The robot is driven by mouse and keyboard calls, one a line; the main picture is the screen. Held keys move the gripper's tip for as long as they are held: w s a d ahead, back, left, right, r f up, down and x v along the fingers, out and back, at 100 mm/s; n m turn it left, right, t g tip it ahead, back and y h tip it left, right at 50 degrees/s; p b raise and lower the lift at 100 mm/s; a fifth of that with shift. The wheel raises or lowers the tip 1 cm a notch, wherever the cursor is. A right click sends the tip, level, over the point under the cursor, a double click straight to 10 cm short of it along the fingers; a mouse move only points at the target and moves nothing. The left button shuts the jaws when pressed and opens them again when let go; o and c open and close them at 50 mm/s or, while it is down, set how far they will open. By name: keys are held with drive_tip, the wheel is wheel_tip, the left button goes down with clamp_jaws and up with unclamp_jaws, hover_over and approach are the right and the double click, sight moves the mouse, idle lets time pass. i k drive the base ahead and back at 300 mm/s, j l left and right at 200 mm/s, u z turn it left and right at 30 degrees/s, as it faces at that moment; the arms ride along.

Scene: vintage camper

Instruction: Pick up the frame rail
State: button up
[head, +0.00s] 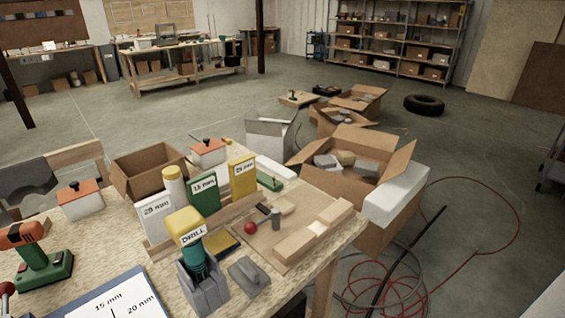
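No part is marked as the frame rail, so I cannot tell for sure which it is. A pale wooden bar (296,243) lies along the right side of a flat wooden board (248,235) on the workbench, near its right edge. A lighter patch shows at its middle; I cannot tell whether it is one piece or several in line. A thin dark rod (408,254) slants over the floor right of the bench. My gripper is not in view.
On the workbench (333,258) stand a labelled drill (190,240) in a grey holder, upright labelled cases (203,194), a red ball (250,228) and a grey block-like tool (249,276). An open carton (355,165) stands behind. Red hose (470,250) loops over the floor.

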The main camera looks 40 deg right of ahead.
sight(277, 168)
drive_tip(key=i+l, duration=0.1)
drive_tip(key=l, duration=0.55)
drive_tip(key=i+l, duration=0.1)
drive_tip(key=l, duration=1.2)
drive_tip(key=i+l, duration=0.15)
drive_tip(key=l, duration=0.5)
